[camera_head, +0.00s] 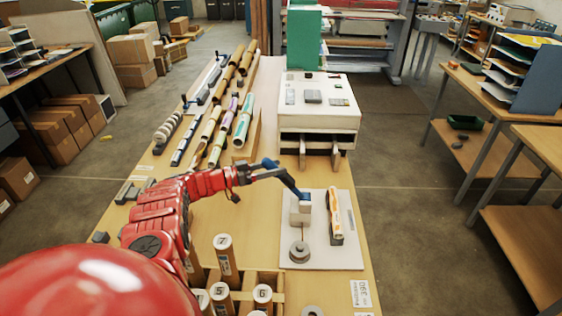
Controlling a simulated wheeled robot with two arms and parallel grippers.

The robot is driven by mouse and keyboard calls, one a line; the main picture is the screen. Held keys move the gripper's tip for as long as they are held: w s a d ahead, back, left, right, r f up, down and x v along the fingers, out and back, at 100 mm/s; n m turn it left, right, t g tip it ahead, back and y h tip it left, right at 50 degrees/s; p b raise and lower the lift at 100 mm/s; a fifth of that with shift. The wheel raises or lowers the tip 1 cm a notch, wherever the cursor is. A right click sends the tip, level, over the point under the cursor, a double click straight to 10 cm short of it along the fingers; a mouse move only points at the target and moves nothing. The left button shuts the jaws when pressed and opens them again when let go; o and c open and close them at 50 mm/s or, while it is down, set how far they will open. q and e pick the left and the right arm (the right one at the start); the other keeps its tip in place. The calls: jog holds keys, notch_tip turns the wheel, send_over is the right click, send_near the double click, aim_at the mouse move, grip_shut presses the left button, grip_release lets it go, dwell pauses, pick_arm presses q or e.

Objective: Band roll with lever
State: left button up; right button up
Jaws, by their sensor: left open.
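A white base plate (345,255) near the table's front bears a grey block-shaped device (300,212) with a blue lever (290,182) rising from it toward the upper left. A white and orange roll (335,212) lies on a dark support at the plate's right side. A round grey disc piece (299,251) sits at the plate's front left. My left gripper (262,171) reaches in from the left beside the lever's upper end. It is open; whether it touches the lever I cannot tell. My right gripper is out of view.
A white laminator (318,115) stands behind the plate. Several rolls (244,121) lie in rows at the back left. Numbered upright rolls (224,254) stand in a wooden rack (262,277) at the front. The table's right edge is close to the plate.

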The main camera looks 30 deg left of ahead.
pick_arm(q)
jog(key=x, duration=0.2)
jog(key=shift+w+d, duration=0.15)
jog(key=shift+w, duration=0.1)
jog(key=shift+c, duration=1.1)
grip_shut()
